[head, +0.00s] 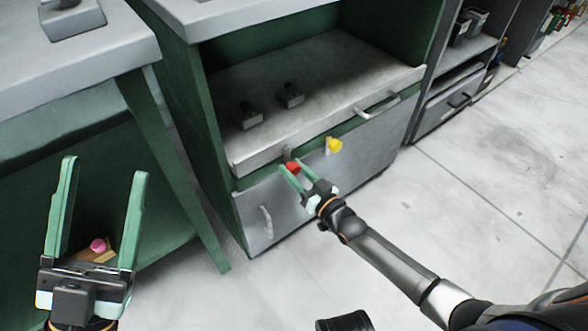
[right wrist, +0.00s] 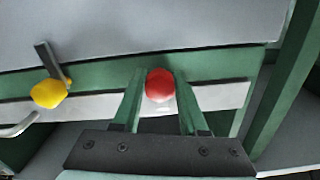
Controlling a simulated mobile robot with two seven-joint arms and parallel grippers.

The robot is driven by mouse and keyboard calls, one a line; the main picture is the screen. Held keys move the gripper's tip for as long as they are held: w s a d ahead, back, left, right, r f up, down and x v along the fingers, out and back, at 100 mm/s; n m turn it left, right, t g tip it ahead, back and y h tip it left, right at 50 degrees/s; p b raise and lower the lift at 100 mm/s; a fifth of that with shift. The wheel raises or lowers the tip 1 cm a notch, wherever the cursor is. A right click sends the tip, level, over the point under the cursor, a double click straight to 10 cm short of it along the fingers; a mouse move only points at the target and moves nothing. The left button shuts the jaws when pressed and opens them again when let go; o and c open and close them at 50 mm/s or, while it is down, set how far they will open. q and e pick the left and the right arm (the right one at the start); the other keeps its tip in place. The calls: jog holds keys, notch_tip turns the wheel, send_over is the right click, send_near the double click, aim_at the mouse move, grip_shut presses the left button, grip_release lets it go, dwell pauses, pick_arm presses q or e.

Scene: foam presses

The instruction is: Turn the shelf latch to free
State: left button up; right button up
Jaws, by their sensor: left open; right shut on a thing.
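A latch with a red knob (head: 292,168) sits on the green rail between the grey pull-out shelf (head: 325,116) and the grey drawer front (head: 365,155). Its short grey bar seems to point up across the shelf's front edge. My right gripper (head: 290,170) is shut on this knob; in the right wrist view the red knob (right wrist: 160,85) shows between the fingers. A second latch with a yellow knob (head: 334,145) is to the right on the same rail; its grey bar (right wrist: 50,64) points toward the drawer front. My left gripper (head: 104,165) is open, away from the latches.
Two small dark fixtures (head: 248,117) stand on the shelf. The shelf has a bar handle (head: 377,106), the drawer another handle (head: 266,222). A pink ball (head: 98,245) and a wooden piece show behind my left gripper. A green-legged table (head: 160,150) stands left. The floor at right is clear.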

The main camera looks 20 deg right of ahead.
grip_shut()
jog(key=shift+n, duration=0.3)
jog(key=n+p, duration=0.2)
jog(key=n, duration=0.1)
jog(key=n+p, duration=0.1)
jog(key=n, duration=0.3)
jog(key=shift+d, duration=0.1)
jog(key=n, duration=1)
jog(key=shift+n, duration=0.3)
jog(key=o, duration=0.8)
grip_release()
